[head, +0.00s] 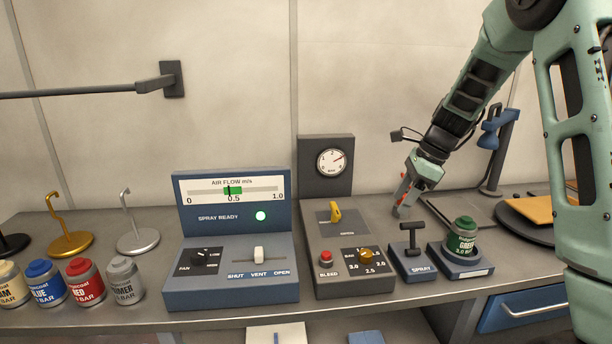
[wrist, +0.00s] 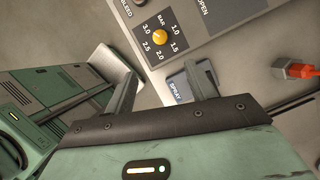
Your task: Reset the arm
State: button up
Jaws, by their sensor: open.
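My arm reaches in from the upper right of the head view. My gripper (head: 400,205) points down over the back of the bench, behind the spray lever (head: 411,238). In the wrist view its two fingers (wrist: 165,86) stand apart with nothing held between them. The spray lever's blue base (wrist: 178,88) shows partly behind the fingers there. The pressure unit's yellow knob (wrist: 160,36) is beyond the fingers in that view, and the knob also shows in the head view (head: 366,256).
A green jar (head: 462,240) stands on a blue base right of the lever. A gauge panel (head: 325,164), the air flow console (head: 233,272) and several paint jars (head: 84,282) are to the left. A blue lamp-like stand (head: 496,150) and round turntable (head: 530,222) are at right.

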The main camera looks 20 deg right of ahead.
jog(key=s+a+n+g, duration=0.1)
jog(key=s+a+n, duration=0.4)
jog(key=a+n, duration=0.5)
jog(key=s+a+n+g, duration=0.2)
jog(key=s+a+n, duration=0.35)
jog(key=a, duration=0.85)
jog(key=s+a+n+h, duration=0.1)
jog(key=s+a+n, duration=0.3)
jog(key=s+n, duration=0.4)
jog(key=s+a+f+n+h, duration=0.1)
jog(key=s+a+n, duration=0.3)
jog(key=s+n, duration=0.4)
jog(key=shift+s+a+f+n+t+h, duration=0.25)
jog(key=shift+s+a+n+t+h, duration=0.1)
jog(key=shift+h, duration=0.25)
